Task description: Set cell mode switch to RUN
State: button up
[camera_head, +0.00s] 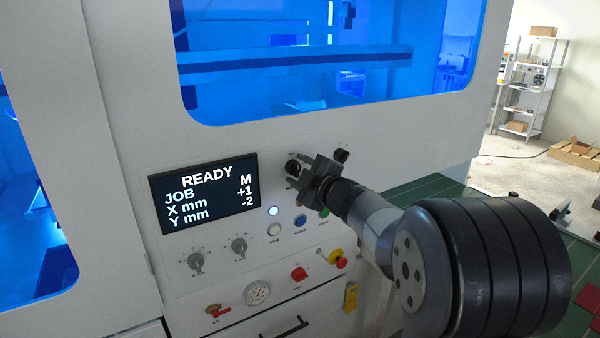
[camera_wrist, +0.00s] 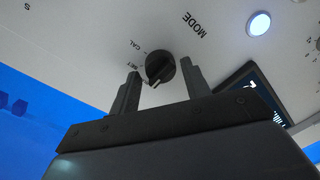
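The mode switch is a black rotary knob (camera_wrist: 160,67) on the light panel in the wrist view. "MODE" is printed above it, with "CAL" and "SET" to its left. No "RUN" label is readable. A small pale mark shows on the knob's lower edge; I cannot tell surely which position it points to. My gripper (camera_wrist: 159,72) is open, with one finger on each side of the knob and gaps visible in the picture; contact cannot be made out. In the head view my gripper (camera_head: 308,178) is at the panel right of the display and largely hides the switch area.
A display (camera_head: 204,192) reads READY, JOB M, X mm +1, Y mm -2. Another black knob (camera_head: 342,155) is just right of my gripper. Below are a lit white lamp (camera_head: 273,211), push buttons, two dials, a gauge (camera_head: 257,293), a red knob (camera_head: 299,273) and a red-and-yellow button (camera_head: 338,258).

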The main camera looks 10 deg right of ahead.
jog(key=shift+o, duration=0.7)
jog(key=b+v, duration=0.1)
jog(key=v, duration=0.9)
jog(key=shift+s+d, duration=0.15)
jog(key=shift+s, duration=0.25)
jog(key=shift+w, duration=0.15)
jog(key=p+x, duration=0.1)
jog(key=x, duration=0.9)
jog(key=shift+w, duration=0.25)
